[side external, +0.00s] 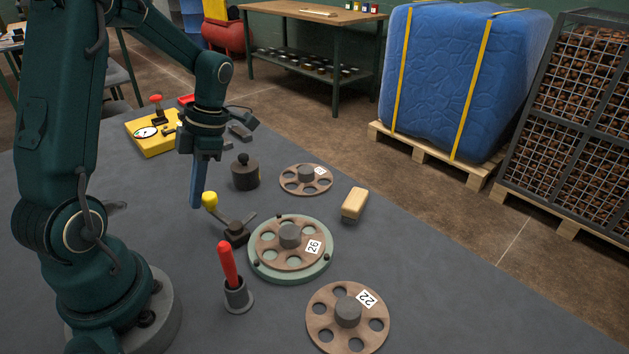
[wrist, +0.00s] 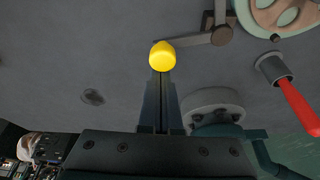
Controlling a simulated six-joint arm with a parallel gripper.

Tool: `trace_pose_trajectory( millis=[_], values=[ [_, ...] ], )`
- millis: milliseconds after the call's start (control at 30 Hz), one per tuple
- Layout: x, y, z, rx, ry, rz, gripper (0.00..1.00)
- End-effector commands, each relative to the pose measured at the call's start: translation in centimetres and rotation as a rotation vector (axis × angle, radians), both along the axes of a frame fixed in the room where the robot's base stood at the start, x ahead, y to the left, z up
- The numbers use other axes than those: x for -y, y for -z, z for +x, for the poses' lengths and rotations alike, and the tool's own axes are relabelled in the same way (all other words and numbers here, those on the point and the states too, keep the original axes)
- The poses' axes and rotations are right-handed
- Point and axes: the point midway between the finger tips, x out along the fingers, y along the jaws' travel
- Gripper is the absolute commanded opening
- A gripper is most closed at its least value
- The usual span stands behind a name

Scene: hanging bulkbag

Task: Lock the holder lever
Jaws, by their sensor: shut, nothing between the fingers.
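The holder lever has a yellow knob (side external: 209,200), a short arm and a dark pivot block (side external: 236,232) beside the round green holder (side external: 262,270). A brown wheel marked 26 (side external: 283,244) sits on the holder. My gripper (side external: 196,204) points down with its blue fingers shut and empty, its tips close to the left of the knob. In the wrist view the knob (wrist: 162,56) appears right at the tips of my gripper (wrist: 161,76), and the lever arm (wrist: 192,40) runs right to the pivot. I cannot tell whether tips and knob touch.
A red handle (side external: 228,264) stands in a grey socket near the holder. Wheel 22 (side external: 322,310), another wheel (side external: 293,183), a wooden block (side external: 354,204), a dark knobbed weight (side external: 245,176) and a yellow gauge box (side external: 148,143) are on the table. Bare table lies left of the lever.

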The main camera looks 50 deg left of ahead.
Motion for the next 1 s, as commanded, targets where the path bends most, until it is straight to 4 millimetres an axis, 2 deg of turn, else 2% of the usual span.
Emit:
trace_pose_trajectory(
  millis=[267,467,1000],
  values=[
    [-0.1,0.0,0.5,0.0,0.061,0.0,0.0],
    [-0.3,0.0,1.4,0.0,0.176,0.0,0.0],
    [-0.2,0.0,5.3,0.0,0.683,0.0,0.0]
  ],
)
